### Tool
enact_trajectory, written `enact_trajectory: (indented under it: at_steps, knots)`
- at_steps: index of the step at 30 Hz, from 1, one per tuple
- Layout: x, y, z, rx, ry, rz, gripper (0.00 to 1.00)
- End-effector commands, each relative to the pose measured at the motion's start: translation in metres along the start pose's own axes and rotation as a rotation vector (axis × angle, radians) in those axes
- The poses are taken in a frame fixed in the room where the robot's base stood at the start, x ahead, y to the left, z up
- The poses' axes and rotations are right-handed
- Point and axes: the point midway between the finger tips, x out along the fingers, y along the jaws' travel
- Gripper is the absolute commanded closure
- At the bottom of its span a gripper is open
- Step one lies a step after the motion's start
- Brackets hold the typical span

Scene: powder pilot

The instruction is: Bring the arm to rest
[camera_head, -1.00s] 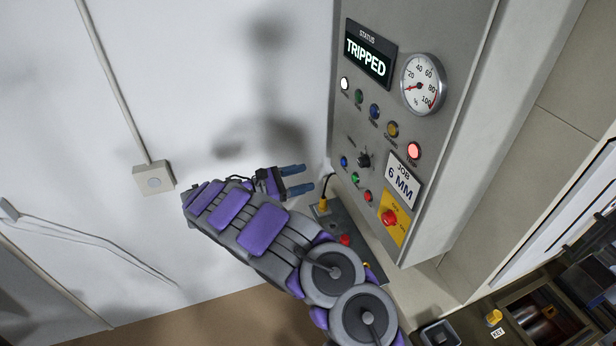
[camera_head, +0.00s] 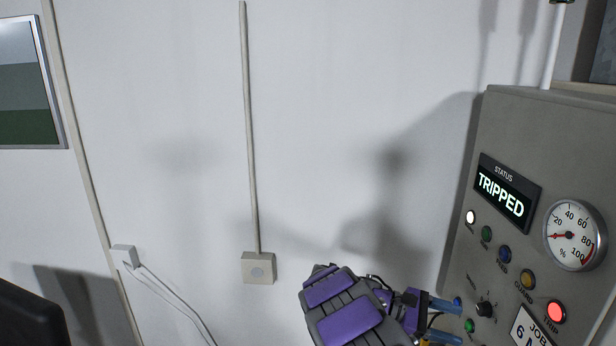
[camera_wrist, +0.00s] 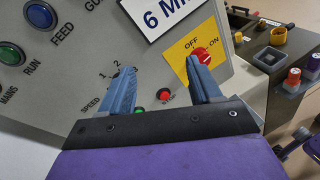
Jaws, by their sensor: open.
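My purple and grey arm rises from the bottom of the head view. My gripper (camera_head: 440,318) is at its end, beside the left edge of the grey control panel (camera_head: 515,140). In the wrist view my gripper (camera_wrist: 165,90) shows two blue fingers spread apart with nothing between them. Behind the fingers are the speed knob (camera_wrist: 117,68), a red stop button (camera_wrist: 165,95) and a red OFF/ON switch on a yellow plate (camera_wrist: 200,54). Whether the fingers touch the panel cannot be told.
The status display (camera_head: 506,192) reads TRIPPED, and the red trip lamp (camera_head: 556,311) is lit. A dial gauge (camera_head: 574,236) sits beside it. A wall box (camera_head: 258,267) with a conduit is left of my arm.

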Motion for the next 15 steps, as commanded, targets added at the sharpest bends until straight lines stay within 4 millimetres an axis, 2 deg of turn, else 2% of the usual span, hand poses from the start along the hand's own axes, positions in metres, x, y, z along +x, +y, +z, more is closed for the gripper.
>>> enact_trajectory:
  at_steps: [3, 7, 15]
  knots:
    - [0.016, -0.025, 0.021, 0.075, 0.045, -0.087, 0.37]
    - [0.030, -0.055, 0.039, 0.153, 0.106, -0.185, 0.37]
    - [0.044, -0.131, 0.059, 0.309, 0.253, -0.395, 0.37]
